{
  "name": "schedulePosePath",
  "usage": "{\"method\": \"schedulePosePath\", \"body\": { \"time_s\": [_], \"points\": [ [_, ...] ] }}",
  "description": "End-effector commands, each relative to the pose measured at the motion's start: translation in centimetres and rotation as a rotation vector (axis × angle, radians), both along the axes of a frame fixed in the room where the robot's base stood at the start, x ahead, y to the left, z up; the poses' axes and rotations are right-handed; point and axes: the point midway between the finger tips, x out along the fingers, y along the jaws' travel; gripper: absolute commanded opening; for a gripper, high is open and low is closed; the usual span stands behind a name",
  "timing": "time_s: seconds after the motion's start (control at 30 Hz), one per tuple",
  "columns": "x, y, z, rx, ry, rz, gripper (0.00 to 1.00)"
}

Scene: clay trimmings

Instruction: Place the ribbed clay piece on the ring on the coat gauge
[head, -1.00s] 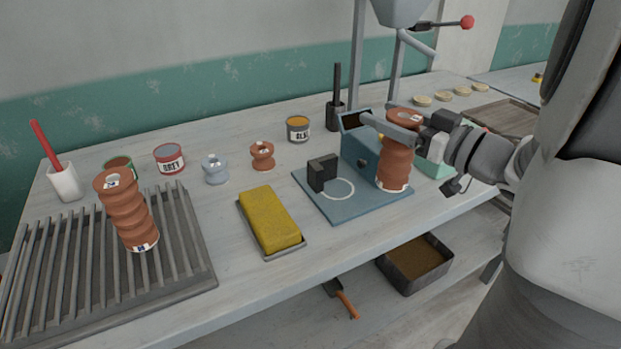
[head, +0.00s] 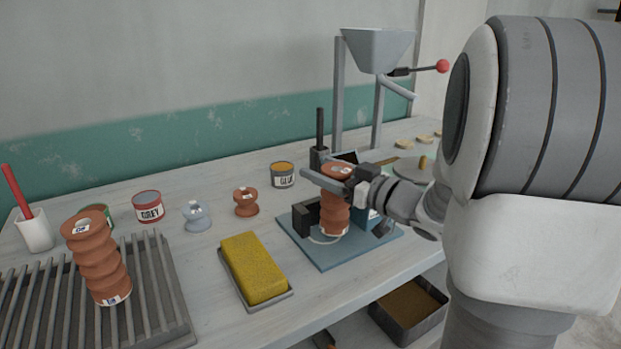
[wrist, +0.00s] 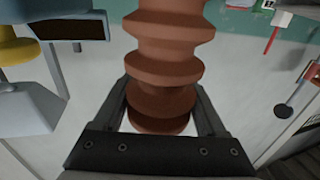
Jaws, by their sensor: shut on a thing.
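The ribbed clay piece (head: 335,205) is a tall brown cylinder with bulging rings, held upright. My gripper (head: 328,182) is shut on it near its top. In the wrist view the ribbed clay piece (wrist: 168,60) stands between both fingers of my gripper (wrist: 164,105). The coat gauge (head: 325,258) is a blue plate with a black block (head: 305,217) and a blue housing. The clay piece is over the plate, right of the black block. Part of the white ring (head: 318,238) shows beside its foot; the rest is hidden. I cannot tell whether the piece touches the plate.
Another ribbed clay piece (head: 97,255) stands on the slatted rack (head: 165,300) at left. A yellow sponge (head: 253,268) in a tray lies left of the gauge. Several tins and small spools stand behind. A hopper stand (head: 338,95) rises behind the gauge.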

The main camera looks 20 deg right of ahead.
Motion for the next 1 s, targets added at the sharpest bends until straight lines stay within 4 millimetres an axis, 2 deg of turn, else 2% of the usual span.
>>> {"method": "schedulePosePath", "body": {
  "time_s": [0.2, 0.43, 0.47, 0.5, 0.6, 0.87, 1.0],
  "points": [
    [2.4, 1.2, -2.2, 0.002, -0.001, 0.002, 0.00],
    [2.6, 1.3, -2.1, 0.001, -0.004, 0.000, 0.00],
    [2.5, 1.3, -2.2, 0.001, 0.000, 0.000, 0.79],
    [2.5, 1.3, -2.2, 0.001, 0.000, 0.000, 0.87],
    [2.5, 1.3, -2.2, 0.001, 0.000, 0.000, 1.00],
    [2.3, 1.1, -2.2, 0.001, 0.000, -0.001, 1.00],
    [0.9, 0.4, -2.1, 0.002, 0.002, -0.003, 1.00]
  ]
}}
